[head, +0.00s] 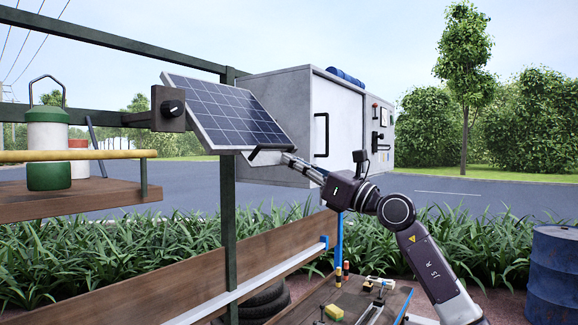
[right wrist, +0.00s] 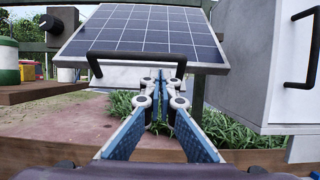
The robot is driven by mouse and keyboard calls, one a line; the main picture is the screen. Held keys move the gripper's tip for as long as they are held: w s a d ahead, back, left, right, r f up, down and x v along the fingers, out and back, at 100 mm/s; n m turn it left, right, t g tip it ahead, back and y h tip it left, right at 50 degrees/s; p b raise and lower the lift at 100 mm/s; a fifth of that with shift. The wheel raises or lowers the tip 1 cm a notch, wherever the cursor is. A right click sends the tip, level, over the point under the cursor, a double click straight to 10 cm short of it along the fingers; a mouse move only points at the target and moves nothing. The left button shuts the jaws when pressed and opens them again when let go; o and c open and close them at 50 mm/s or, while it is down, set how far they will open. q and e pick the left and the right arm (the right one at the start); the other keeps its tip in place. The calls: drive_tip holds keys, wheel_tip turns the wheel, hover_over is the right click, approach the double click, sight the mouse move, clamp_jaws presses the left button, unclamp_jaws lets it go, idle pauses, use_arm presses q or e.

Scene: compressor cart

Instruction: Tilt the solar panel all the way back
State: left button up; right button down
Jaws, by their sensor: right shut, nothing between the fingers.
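The solar panel (head: 226,113) is dark blue with a pale frame, mounted on a bracket with a black knob (head: 173,108) at its left. It leans, with its lower edge toward the right gripper. A black bar handle (right wrist: 135,55) is fixed along that lower edge; in the head view the handle (head: 264,152) shows partly. My right gripper (head: 288,157) is shut and empty at the handle. In the right wrist view its fingertips (right wrist: 159,80) lie just below the bar, right of its middle. I cannot tell whether they touch it. My left gripper is not in view.
A grey cabinet (head: 267,107) with a white door and black handle stands close behind and right of the panel. A dark post (head: 228,210) rises below the panel. A wooden shelf (head: 75,203) with a lantern-like canister (head: 48,150) is left. A blue barrel (head: 556,275) stands far right.

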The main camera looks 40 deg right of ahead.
use_arm(q)
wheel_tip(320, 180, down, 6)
drive_tip(key=b, duration=0.5)
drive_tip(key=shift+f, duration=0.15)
use_arm(e)
drive_tip(key=r+v, duration=0.1)
drive_tip(key=v, duration=0.8)
drive_tip(key=shift+s+r, duration=0.25)
drive_tip(key=shift+r, duration=0.05)
drive_tip(key=shift+s+d, duration=0.1)
drive_tip(key=shift+d, duration=0.1)
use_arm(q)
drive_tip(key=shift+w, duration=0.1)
